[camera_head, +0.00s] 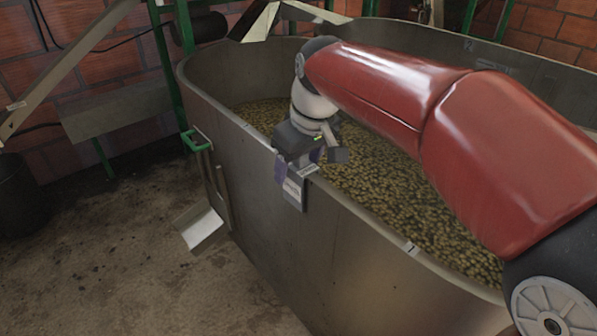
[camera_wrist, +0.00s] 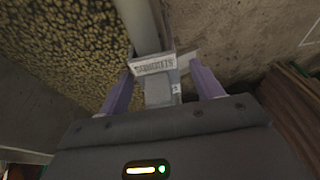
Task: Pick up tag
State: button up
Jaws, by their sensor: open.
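The tag (camera_wrist: 154,66) has a pale face with dark printed marks and a grey part below it. It is at the metal tank's rim, between my gripper's two purple fingers (camera_wrist: 161,74) in the wrist view. My gripper is open, with a finger on each side of the tag and a gap showing on the right. In the head view my gripper (camera_head: 299,164) is over the near rim, and the tag's pale strip (camera_head: 308,170) shows beside it. Part of the tag is hidden by the gripper. I cannot tell whether either finger touches it.
The large metal tank (camera_head: 260,215) holds many yellowish-brown fruits or beans (camera_head: 385,185). A green bracket (camera_head: 196,140) and a metal chute (camera_head: 201,229) are on its left side. Brick walls (camera_head: 115,75) stand behind. Bare concrete floor (camera_head: 110,260) lies at the left front.

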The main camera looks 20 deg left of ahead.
jog(key=c, duration=1.1)
jog(key=shift+o, duration=0.2)
notch_tip(320, 180, up, 20)
jog(key=p, duration=0.1)
jog(key=shift+p, duration=0.4)
